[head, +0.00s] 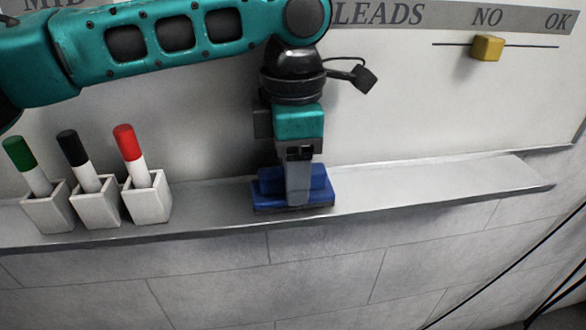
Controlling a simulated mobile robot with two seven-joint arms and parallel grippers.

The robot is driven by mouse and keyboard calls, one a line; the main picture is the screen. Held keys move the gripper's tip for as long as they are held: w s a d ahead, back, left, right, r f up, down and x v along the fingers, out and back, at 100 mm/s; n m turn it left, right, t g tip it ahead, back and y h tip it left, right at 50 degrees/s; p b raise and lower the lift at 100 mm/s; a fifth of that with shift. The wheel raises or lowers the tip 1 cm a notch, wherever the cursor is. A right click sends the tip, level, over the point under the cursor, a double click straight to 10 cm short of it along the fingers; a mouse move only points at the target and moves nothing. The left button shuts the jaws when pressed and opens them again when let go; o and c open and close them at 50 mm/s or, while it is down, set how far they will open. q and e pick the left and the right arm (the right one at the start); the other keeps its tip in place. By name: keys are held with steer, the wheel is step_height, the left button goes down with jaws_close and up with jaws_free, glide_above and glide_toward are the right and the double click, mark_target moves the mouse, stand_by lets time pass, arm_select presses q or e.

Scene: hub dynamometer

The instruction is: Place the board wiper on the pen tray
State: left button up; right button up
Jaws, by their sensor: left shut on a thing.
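The blue board wiper (265,190) is at the middle of the grey pen tray (430,190) below the whiteboard. It looks level, with its lower edge at the tray surface; I cannot tell whether it rests fully on it. My left gripper (299,192) points down and is shut on the wiper's upper part. The near finger hides part of the wiper. My right gripper is not in view.
Three white holders with a green marker (22,152), a black marker (74,150) and a red marker (127,143) stand on the tray's left part. The tray right of the wiper is clear. A yellow slider (487,48) sits on the board's upper right.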

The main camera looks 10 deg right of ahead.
arm_select(q)
steer(key=shift+w+f, duration=0.1)
steer(key=shift+w, duration=0.05)
steer(key=shift+f, duration=0.1)
steer(key=o, duration=0.7)
steer(key=shift+c, duration=0.2)
step_height(320, 180, up, 12)
steer(key=p, duration=0.1)
